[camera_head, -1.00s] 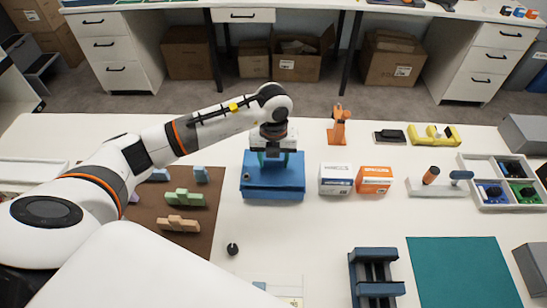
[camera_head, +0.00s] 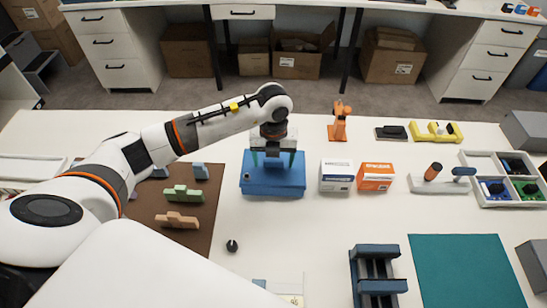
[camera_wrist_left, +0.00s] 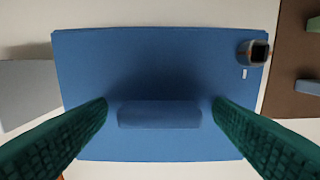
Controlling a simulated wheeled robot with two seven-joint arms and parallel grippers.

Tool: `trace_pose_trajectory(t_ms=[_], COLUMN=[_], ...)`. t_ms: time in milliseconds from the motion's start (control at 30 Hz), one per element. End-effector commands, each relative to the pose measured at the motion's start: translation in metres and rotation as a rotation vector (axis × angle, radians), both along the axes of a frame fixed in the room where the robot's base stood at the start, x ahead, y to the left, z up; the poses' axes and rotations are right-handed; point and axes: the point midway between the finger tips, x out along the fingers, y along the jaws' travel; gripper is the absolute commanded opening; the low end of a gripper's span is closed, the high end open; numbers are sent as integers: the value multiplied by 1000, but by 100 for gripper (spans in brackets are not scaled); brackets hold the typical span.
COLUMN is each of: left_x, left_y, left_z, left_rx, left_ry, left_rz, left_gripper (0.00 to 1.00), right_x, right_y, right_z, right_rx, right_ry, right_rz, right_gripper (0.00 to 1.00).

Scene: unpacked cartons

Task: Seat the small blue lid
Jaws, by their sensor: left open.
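The small blue lid (camera_head: 272,176) lies on top of a blue box (camera_head: 272,193) on the table. In the left wrist view the blue lid (camera_wrist_left: 160,60) fills the middle, with a raised bar handle (camera_wrist_left: 160,115) across it. My left gripper (camera_head: 273,161) is above the lid and open. In the left wrist view its green fingers (camera_wrist_left: 160,108) stand on either side of the handle, with gaps between. A small dark knob (camera_wrist_left: 253,53) sits at one corner. I cannot tell whether any gap remains under the lid. My right gripper is not in view.
A white box (camera_head: 337,176) and an orange box (camera_head: 375,177) stand close to the right. A brown mat (camera_head: 200,228) with colored blocks lies to the left. A blue rack (camera_head: 377,278) and teal mat (camera_head: 466,270) are at the front right.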

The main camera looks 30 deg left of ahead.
Motion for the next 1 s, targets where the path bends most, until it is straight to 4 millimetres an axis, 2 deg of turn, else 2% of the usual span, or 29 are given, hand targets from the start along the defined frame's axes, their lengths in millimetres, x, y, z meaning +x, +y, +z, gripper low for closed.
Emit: trace_pose_trajectory(t_ms=[167, 400, 600, 800, 1000], left_x=[2, 2, 1, 0, 0], left_y=[0, 0, 0, 0, 0], left_z=[19, 70, 105, 119, 120], left_rx=[-1, 0, -1, 0, 0], left_ry=[-6, -7, -5, -2, -1], left_rz=[1, 0, 1, 0, 0], left_gripper=[76, 76, 76, 76, 76], right_x=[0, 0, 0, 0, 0], right_y=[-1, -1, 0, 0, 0], right_z=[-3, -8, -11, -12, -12], right_rx=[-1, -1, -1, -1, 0], right_ry=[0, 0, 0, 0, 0], right_rz=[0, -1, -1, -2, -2], right_gripper=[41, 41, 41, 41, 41])
